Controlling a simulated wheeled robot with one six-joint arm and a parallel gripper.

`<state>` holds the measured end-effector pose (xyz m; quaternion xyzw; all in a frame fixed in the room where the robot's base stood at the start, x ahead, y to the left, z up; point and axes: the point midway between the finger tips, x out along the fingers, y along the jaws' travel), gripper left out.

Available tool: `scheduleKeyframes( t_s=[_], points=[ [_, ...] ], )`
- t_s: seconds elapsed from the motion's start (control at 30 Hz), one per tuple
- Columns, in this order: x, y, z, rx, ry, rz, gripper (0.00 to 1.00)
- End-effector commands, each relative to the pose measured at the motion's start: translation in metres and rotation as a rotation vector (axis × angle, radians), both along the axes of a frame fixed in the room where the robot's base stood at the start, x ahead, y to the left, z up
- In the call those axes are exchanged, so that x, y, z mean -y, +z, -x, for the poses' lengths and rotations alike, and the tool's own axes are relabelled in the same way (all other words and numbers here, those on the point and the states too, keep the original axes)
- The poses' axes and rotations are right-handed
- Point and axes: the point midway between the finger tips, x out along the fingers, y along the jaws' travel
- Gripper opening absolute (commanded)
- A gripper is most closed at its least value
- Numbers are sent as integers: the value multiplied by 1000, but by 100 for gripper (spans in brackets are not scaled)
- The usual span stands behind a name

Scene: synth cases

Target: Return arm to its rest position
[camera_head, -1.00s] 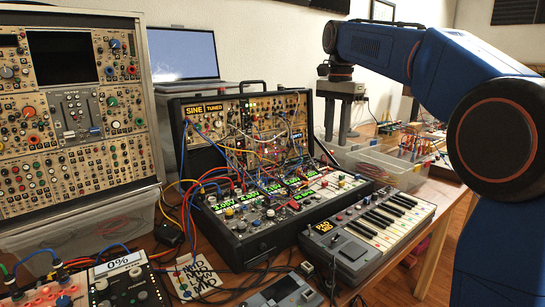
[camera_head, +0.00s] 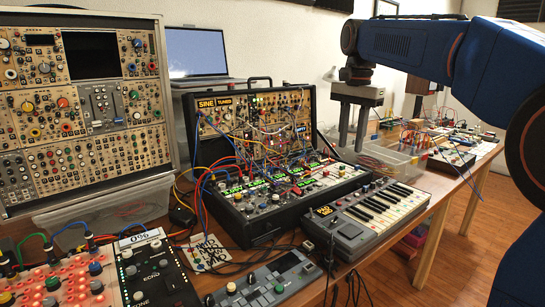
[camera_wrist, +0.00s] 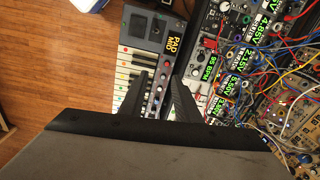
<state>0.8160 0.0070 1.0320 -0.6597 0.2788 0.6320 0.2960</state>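My blue arm (camera_head: 400,45) reaches in from the right side of the head view. My gripper (camera_head: 352,148) hangs from its end with the fingers pointing down, above the table behind the small keyboard. The two dark fingers stand apart with nothing visible between them, so it is open and empty. In the wrist view the gripper (camera_wrist: 158,100) shows over the keyboard (camera_wrist: 126,75), with its fingers spread. The same keyboard stands at the table's front right in the head view (camera_head: 365,218).
A patch-cable synth case (camera_head: 250,220) stands left of the gripper. A clear plastic bin (camera_head: 400,165) stands close by on the right. A tall module rack (camera_head: 80,190), a laptop (camera_head: 196,52) and an effects box (camera_head: 150,265) fill the left. Wooden floor (camera_head: 480,245) is open at right.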

Motion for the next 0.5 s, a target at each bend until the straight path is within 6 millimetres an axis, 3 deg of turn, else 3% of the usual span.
scheduleKeyframes(
  t_s=[0.27,0.5],
  points=[
    [18,-18,52,57,121,3,30],
    [37,-55,115,127,278,21,30]
  ],
)
